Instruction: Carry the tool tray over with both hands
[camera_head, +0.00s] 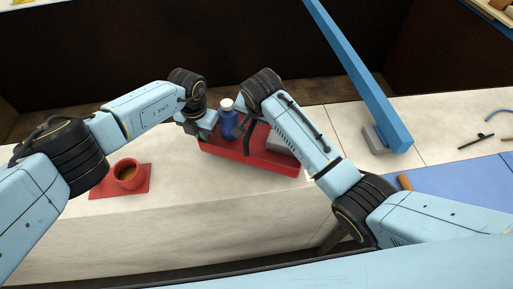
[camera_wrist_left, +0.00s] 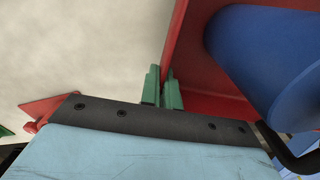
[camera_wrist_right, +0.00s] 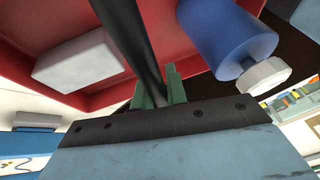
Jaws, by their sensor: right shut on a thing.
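The red tool tray (camera_head: 235,153) sits on the pale worktop in the head view. It holds a blue bottle with a white cap (camera_head: 228,121) and a pale grey box (camera_head: 277,143). A black bar (camera_wrist_right: 126,35) crosses over the tray in the right wrist view. My left gripper (camera_wrist_left: 163,90) has its green fingers close together on either side of the tray's thin left wall. My right gripper (camera_wrist_right: 158,88) is shut at the tray's far side, where the black bar meets its fingers. In the head view my right wrist hides that contact.
A red cup (camera_head: 128,174) stands on a red mat (camera_head: 98,188) left of the tray. A blue beam on a grey block (camera_head: 377,138) rises to the right. A blue mat (camera_head: 455,178) lies at the right. The worktop between cup and tray is clear.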

